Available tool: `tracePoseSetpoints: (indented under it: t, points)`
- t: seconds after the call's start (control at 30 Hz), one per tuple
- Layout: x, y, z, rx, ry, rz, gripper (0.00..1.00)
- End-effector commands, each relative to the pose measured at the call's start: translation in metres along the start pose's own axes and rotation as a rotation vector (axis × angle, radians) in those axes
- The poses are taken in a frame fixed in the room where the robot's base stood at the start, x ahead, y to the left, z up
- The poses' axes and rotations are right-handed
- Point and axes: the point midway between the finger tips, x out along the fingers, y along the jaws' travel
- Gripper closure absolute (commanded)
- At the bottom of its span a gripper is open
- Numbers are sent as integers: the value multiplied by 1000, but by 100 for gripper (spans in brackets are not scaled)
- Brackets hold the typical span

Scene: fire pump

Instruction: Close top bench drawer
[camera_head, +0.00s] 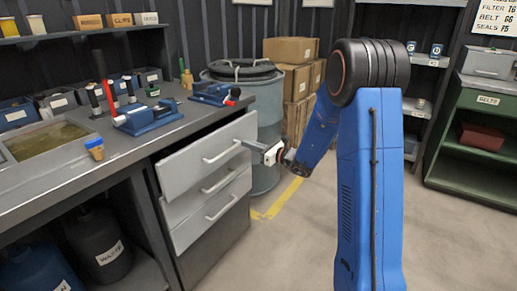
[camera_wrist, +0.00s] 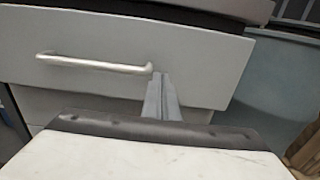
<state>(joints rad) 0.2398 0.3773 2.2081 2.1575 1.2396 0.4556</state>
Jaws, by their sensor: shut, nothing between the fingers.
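The top bench drawer (camera_head: 183,165) is a grey front with a silver bar handle (camera_head: 222,152), below the bench top. It stands out from the bench, further than the two drawers under it. In the wrist view its front (camera_wrist: 200,60) fills the upper middle, with the handle (camera_wrist: 95,62) at left. My gripper (camera_head: 248,145) is at the right part of the drawer front, beside the handle's right end. In the wrist view its fingers (camera_wrist: 161,95) are together and empty, pointing at the front. I cannot tell whether the tips touch it.
Two lower drawers (camera_head: 205,215) have similar handles. The bench top (camera_head: 130,150) holds blue vises, bins and a small orange-blue cup. A grey drum (camera_head: 262,110) stands just behind the drawer unit. Cardboard boxes (camera_head: 290,50) are stacked beyond. The floor (camera_head: 285,255) at front right is clear.

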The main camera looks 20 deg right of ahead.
Motion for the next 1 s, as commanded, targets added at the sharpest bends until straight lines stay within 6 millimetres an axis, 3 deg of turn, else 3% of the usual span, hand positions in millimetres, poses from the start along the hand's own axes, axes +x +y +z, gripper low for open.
tracePoseSetpoints:
  t: [0.23,0.77,1.0]
  points:
    - [24,0,0,-1,0,1,100]
    - [33,0,0,0,0,1,100]
    - [69,1,0,-1,0,3,100]
